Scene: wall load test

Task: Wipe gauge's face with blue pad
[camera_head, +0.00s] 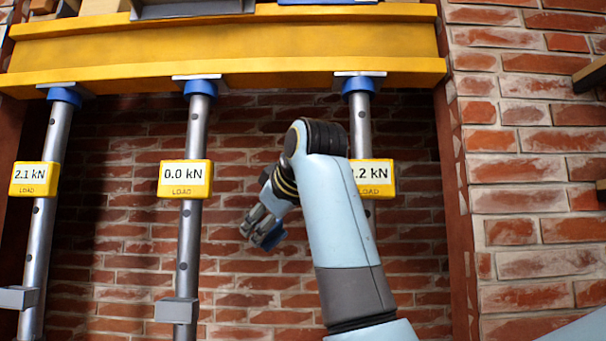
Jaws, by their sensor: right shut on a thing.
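Three yellow load gauges sit on steel props. The left gauge (34,179) reads 2.1 kN and the middle gauge (185,179) reads 0.0 kN. The right gauge (375,190) is partly hidden behind my right arm, and only ".2 kN" shows. My right gripper (262,232) is between the middle and right props, below the gauges' level, apart from the middle gauge in the picture. It is shut on the blue pad (273,238), of which only a small part shows. My left gripper is not in view.
A yellow beam (225,42) rests across the prop tops, with blue collars below it. Grey brackets jut from the left prop (18,298) and middle prop (177,310). A brick wall (115,235) stands behind, with a brick pier (530,200) at right.

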